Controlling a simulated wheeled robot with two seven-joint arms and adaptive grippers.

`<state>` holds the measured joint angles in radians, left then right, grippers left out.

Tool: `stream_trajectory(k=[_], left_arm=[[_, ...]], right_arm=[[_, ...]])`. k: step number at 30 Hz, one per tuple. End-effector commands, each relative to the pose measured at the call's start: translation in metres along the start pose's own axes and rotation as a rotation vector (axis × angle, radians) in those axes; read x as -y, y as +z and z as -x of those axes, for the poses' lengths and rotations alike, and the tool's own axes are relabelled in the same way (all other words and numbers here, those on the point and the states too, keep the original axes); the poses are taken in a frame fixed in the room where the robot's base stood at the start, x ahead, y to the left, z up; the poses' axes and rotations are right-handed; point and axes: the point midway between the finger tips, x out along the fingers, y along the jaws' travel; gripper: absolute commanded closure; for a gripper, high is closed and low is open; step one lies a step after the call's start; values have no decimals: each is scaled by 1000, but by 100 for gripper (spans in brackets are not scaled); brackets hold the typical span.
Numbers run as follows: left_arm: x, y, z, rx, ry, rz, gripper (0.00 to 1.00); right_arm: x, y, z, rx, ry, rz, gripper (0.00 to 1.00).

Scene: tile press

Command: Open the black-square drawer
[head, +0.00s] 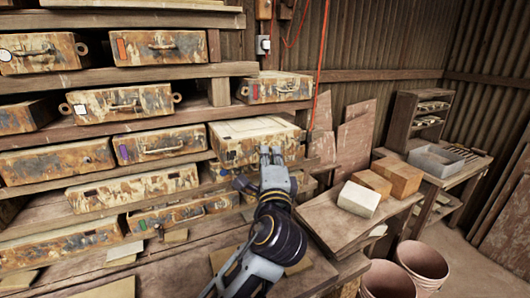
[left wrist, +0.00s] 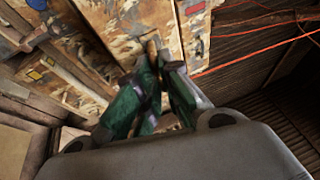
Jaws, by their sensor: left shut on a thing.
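My left gripper (head: 271,157) is shut at the front of a weathered tan drawer (head: 235,150) in the head view. This drawer stands out from the rack, with its pale top showing. In the left wrist view, the fingers (left wrist: 153,60) close on a handle on a worn, patchy drawer face (left wrist: 118,25). The gripper hides part of that front, and I cannot clearly read its mark. A drawer lower left (head: 135,187) bears a small dark mark, too small to tell its shape. My right gripper is not in view.
Other worn drawers, such as one with a red mark (head: 160,48), fill the wooden rack. A side table (head: 335,222) with several blocks stands at right, with two buckets (head: 422,262) below. A red cable hangs by the wall.

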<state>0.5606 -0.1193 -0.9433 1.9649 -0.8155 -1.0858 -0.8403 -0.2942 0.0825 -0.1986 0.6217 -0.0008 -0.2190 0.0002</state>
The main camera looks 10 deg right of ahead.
Motion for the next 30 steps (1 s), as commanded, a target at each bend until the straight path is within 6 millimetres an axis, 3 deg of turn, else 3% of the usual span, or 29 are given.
stream_trajectory(k=[7, 8, 12, 19, 30], left_arm=[[-3, -1, 0, -1, 5, -7, 100], [-3, -1, 0, -1, 5, -7, 90], [-2, 0, 0, 0, 4, -5, 72], [-1, 0, 0, 0, 1, -2, 71], [-1, 0, 10, 0, 1, -2, 71]], right_arm=[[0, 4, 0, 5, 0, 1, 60], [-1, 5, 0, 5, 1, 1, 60], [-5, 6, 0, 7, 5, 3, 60], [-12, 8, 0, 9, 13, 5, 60], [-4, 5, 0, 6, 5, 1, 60]])
